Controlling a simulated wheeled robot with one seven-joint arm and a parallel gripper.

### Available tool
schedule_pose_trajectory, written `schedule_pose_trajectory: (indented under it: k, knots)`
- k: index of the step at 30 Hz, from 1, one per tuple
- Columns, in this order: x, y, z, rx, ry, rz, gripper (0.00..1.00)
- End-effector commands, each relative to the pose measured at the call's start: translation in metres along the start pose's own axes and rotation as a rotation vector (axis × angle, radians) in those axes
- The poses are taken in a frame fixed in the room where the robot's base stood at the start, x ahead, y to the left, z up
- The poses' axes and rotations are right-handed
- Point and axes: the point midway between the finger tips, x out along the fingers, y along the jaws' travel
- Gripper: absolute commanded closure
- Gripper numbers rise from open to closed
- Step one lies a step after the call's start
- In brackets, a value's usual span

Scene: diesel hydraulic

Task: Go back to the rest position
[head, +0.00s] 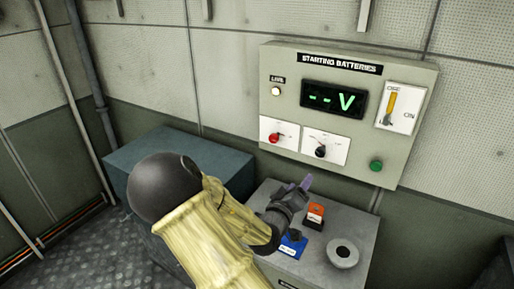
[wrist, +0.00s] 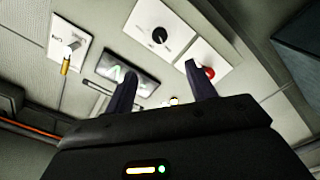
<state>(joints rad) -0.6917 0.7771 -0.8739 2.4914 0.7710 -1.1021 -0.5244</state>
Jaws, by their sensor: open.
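My gripper (wrist: 160,92) is open in the wrist view, its two dark fingers apart with nothing held between them. In the head view my gripper (head: 303,186) is small and partly hidden by my wrist, above the grey cabinet and in front of the wall panel. The starting batteries panel (head: 283,108) has a display (head: 334,99) reading "--V", a yellow-handled switch (head: 391,108), a red knob (head: 274,138), a black knob (head: 320,151) and a green button (head: 376,165). The gripper looks apart from the panel.
The grey cabinet (head: 363,225) below the panel carries an orange-topped block (head: 315,212), a blue item (head: 292,245) and a round pale piece (head: 343,254). A teal box (head: 135,160) stands at left behind my arm. Pipes (head: 85,80) run up the left wall. Some floor (head: 110,255) is clear at lower left.

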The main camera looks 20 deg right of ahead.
Motion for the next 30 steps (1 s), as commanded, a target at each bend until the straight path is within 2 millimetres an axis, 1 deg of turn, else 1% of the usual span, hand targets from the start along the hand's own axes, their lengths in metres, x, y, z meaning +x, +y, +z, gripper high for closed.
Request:
schedule_pose_trajectory:
  k: [5, 8, 11, 12, 14, 15, 17, 18, 20, 21, 23, 25, 27, 30]
  knots:
    - [0.0, -0.006, 0.006, 0.02, -0.03, -0.036, 0.44]
    - [-0.002, -0.021, 0.019, 0.074, -0.105, -0.128, 0.44]
    - [-0.012, -0.044, 0.035, 0.154, -0.221, -0.278, 0.44]
    - [-0.019, -0.054, 0.04, 0.19, -0.272, -0.348, 0.44]
    - [-0.033, -0.068, 0.045, 0.239, -0.345, -0.454, 0.44]
    - [-0.043, -0.076, 0.046, 0.268, -0.39, -0.523, 0.44]
    - [-0.06, -0.085, 0.046, 0.304, -0.454, -0.621, 0.44]
    - [-0.073, -0.089, 0.045, 0.322, -0.493, -0.685, 0.44]
    - [-0.092, -0.093, 0.043, 0.34, -0.548, -0.776, 0.44]
    - [-0.104, -0.093, 0.041, 0.347, -0.581, -0.832, 0.44]
    - [-0.124, -0.091, 0.038, 0.348, -0.627, -0.91, 0.44]
    - [-0.146, -0.084, 0.035, 0.334, -0.674, -0.991, 0.44]
    - [-0.166, -0.074, 0.033, 0.308, -0.716, -1.056, 0.44]
    - [-0.192, -0.056, 0.034, 0.249, -0.767, -1.119, 0.44]
